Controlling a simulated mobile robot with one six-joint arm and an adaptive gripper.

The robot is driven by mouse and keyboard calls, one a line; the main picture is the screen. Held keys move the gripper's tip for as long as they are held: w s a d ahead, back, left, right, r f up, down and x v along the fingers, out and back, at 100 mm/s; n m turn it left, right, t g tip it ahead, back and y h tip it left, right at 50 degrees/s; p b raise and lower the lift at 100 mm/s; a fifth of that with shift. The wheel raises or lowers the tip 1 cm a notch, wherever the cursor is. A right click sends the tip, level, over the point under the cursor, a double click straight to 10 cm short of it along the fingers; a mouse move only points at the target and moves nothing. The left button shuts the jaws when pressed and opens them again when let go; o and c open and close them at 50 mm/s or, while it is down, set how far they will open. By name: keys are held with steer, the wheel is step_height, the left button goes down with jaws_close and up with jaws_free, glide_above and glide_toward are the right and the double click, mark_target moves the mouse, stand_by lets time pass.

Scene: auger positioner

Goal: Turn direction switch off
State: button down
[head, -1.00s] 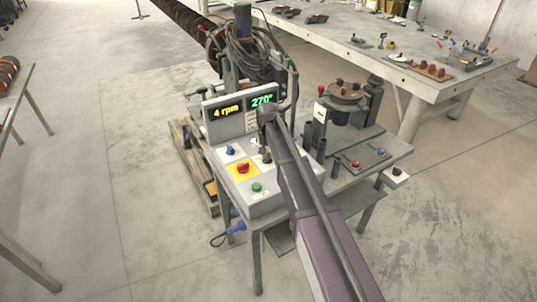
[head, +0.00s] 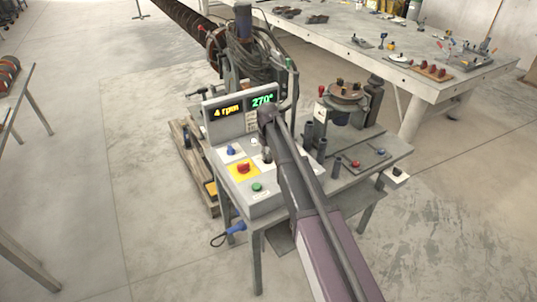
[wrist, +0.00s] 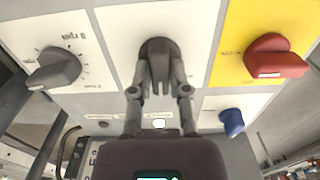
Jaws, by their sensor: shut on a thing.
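The direction switch (wrist: 158,66) appears to be the dark grey rotary knob on a white plate in the wrist view. Its lever part points down in that view. My gripper (wrist: 159,88) has one finger on each side of this lever and is shut on it. In the head view my gripper (head: 267,153) is at the right part of the sloped control panel (head: 230,186). My arm hides much of the switch there, and I cannot read its markings.
Beside the switch are a red knob on yellow (wrist: 274,58), a grey rpm dial (wrist: 55,70), a blue knob (wrist: 232,122) and a white button (wrist: 158,123). A green button (head: 257,187) is low on the panel. A turntable (head: 346,92) stands to the right.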

steer(key=shift+d, duration=0.1)
stand_by(0.3)
steer(key=c, duration=0.6)
jaws_free()
steer(key=shift+r, duration=0.1)
